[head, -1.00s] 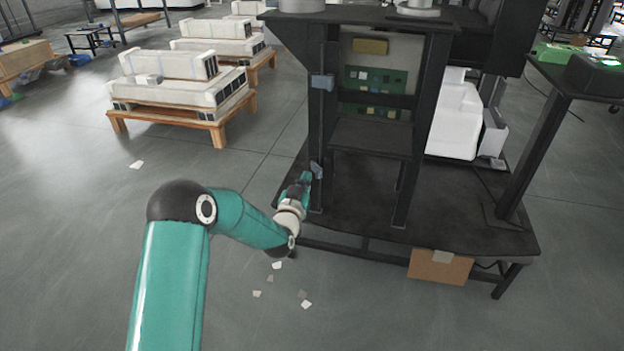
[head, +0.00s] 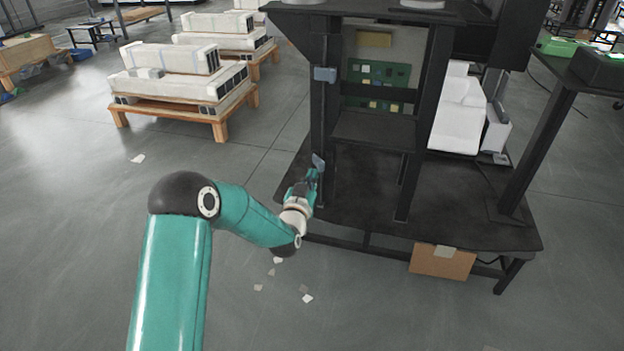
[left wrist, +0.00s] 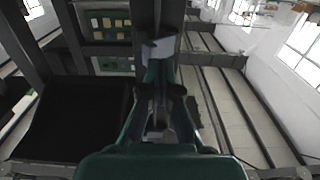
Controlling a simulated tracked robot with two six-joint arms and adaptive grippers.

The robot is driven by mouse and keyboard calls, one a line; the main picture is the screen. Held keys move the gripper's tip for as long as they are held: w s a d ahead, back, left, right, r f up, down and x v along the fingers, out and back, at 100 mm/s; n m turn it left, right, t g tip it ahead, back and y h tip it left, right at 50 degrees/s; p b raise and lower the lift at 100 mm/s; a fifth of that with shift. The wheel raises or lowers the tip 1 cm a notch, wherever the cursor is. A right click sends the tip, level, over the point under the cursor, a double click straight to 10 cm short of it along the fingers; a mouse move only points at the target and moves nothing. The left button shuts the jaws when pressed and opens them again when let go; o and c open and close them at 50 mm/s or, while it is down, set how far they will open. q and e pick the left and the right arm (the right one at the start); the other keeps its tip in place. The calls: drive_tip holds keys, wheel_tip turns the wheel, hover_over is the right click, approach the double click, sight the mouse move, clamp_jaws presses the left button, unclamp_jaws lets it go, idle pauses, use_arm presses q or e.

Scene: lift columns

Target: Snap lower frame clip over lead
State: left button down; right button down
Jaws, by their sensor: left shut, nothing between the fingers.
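The lower frame clip (head: 318,160) is a small grey-blue piece low on the front left post of the dark frame (head: 317,120). My left gripper (head: 314,174) is shut and empty, just below the clip at the post. In the left wrist view the closed fingers (left wrist: 158,75) point at the grey clip (left wrist: 158,48). They appear very near it; I cannot tell whether they touch. An upper clip (head: 324,74) sits higher on the same post. The lead is too dark and thin to make out along the post. My right gripper is not in view.
The frame stands on a dark platform (head: 460,215) with a cardboard box (head: 442,261) below its front edge. A circuit board (head: 378,75) sits inside the frame. Pallets with white units (head: 185,85) stand back left. The floor left of the platform is open.

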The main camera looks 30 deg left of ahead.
use_arm(q)
drive_tip(key=shift+w+d, duration=0.1)
drive_tip(key=shift+d, duration=0.3)
drive_tip(key=shift+w, duration=0.15)
drive_tip(key=shift+b+x, duration=0.35)
drive_tip(key=shift+x, duration=0.55)
drive_tip(key=shift+a, duration=0.1)
drive_tip(key=shift+s, duration=0.2)
drive_tip(key=b+v, duration=0.1)
drive_tip(key=v, duration=0.5)
drive_tip(key=shift+s+b, duration=0.3)
drive_tip(key=shift+b, duration=0.1)
